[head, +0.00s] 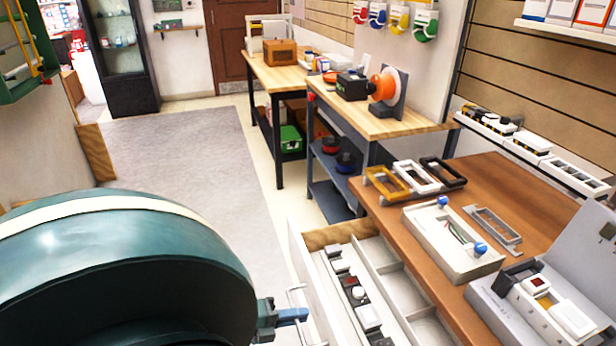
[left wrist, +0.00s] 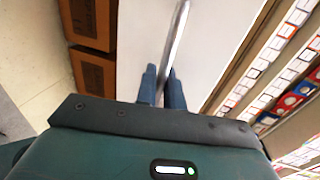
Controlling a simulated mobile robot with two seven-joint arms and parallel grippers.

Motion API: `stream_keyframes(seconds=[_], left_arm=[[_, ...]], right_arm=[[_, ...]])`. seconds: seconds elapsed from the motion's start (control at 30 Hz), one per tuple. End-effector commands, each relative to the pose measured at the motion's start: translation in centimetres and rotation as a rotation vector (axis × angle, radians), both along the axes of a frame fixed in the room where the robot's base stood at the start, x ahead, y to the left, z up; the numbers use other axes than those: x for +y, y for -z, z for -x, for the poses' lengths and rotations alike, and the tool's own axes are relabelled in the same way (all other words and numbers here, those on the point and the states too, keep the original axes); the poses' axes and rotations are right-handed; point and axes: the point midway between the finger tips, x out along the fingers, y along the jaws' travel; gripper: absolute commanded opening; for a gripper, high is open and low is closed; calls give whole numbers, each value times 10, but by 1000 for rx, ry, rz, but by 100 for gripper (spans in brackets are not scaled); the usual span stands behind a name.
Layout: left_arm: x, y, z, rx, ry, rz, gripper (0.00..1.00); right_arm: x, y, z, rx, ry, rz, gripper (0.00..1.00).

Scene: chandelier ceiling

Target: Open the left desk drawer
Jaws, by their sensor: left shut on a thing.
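The left desk drawer (head: 310,287) is pulled out from the brown desk (head: 440,215), and its white compartments and contents show from above in the head view. My left gripper (head: 292,317) is at the outer face of the drawer front, with most of it hidden behind my large teal arm. In the left wrist view my two blue-grey fingers (left wrist: 162,88) are shut on the metal bar handle (left wrist: 178,40). The pale drawer front (left wrist: 140,30) lies behind the handle. My right gripper is in neither view.
Workbenches (head: 375,118) stand beyond. Grey carpet (head: 185,150) lies clear to the left.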

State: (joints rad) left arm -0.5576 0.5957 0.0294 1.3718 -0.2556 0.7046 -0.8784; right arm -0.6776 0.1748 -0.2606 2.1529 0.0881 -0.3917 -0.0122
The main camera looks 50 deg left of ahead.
Motion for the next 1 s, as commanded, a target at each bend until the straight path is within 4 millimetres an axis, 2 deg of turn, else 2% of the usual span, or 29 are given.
stream_keyframes(seconds=[0.4, 0.43, 0.63, 0.87, 1.0], left_arm=[[1, 0, 2, -1, 0, 0, 0], [1, 0, 2, -1, 0, 0, 11], [1, 0, 2, 0, 0, 0, 27], [1, 0, 3, 0, 0, 0, 27], [5, -1, 13, 3, 0, 0, 27]], right_arm=[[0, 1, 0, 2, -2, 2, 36], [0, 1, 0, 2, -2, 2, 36], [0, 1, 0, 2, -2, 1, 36], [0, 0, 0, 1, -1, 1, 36], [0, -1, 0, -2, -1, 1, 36]])
